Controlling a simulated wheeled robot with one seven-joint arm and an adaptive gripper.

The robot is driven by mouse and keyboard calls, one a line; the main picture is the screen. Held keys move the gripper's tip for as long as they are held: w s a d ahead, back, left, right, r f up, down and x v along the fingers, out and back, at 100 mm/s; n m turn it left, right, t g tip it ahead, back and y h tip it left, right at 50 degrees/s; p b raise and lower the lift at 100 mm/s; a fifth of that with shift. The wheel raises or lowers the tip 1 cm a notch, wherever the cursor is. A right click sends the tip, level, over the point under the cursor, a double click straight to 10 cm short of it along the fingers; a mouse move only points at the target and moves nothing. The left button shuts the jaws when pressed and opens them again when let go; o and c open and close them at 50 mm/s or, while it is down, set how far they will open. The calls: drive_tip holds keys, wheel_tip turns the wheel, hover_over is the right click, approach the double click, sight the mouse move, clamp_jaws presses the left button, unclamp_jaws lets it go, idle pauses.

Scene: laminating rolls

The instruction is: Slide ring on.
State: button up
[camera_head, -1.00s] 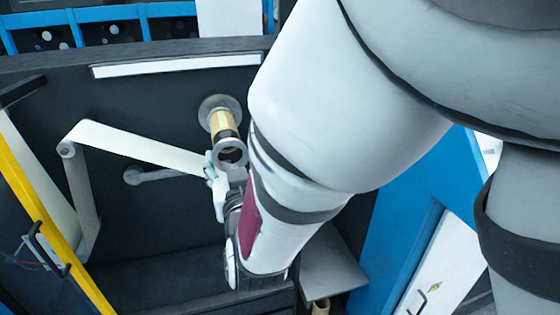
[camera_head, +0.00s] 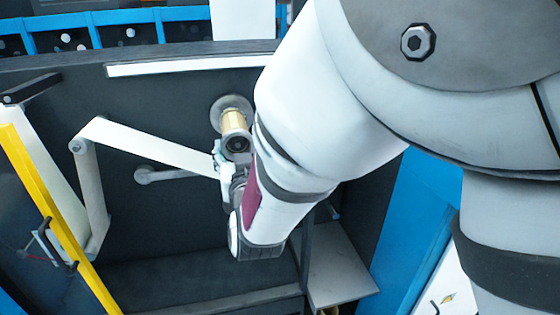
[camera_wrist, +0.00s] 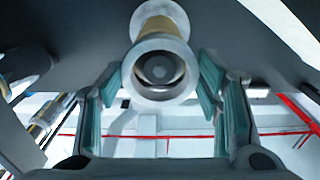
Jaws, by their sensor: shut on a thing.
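The grey metal ring (camera_head: 226,146) is at the near end of the gold roll core (camera_head: 233,120), which stands out from the dark machine panel. In the wrist view the ring (camera_wrist: 160,96) faces me, in line with the core (camera_wrist: 160,24), with a round grey spindle end visible inside its opening. How far the ring sits over the spindle cannot be told. My gripper (camera_head: 226,163) is shut on the ring, with teal-padded fingers on its left and right in the wrist view (camera_wrist: 160,80). The fingers' contact is partly hidden.
A round flange (camera_head: 231,103) backs the core at the panel. A white web (camera_head: 150,146) runs from the left roller (camera_head: 78,145) toward my gripper. A grey rod (camera_head: 165,175) sticks out below it. A yellow-edged door (camera_head: 50,205) stands open at the left.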

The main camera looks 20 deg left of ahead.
drive_tip(key=shift+x, duration=0.95)
drive_tip(key=shift+w+a+f, duration=0.1)
drive_tip(key=shift+c, duration=1.9)
drive_tip(key=shift+s+d, duration=0.2)
drive_tip(key=shift+s, duration=0.1)
drive_tip(key=o, duration=1.6)
drive_tip(key=shift+d, duration=0.1)
drive_tip(key=shift+o, duration=0.2)
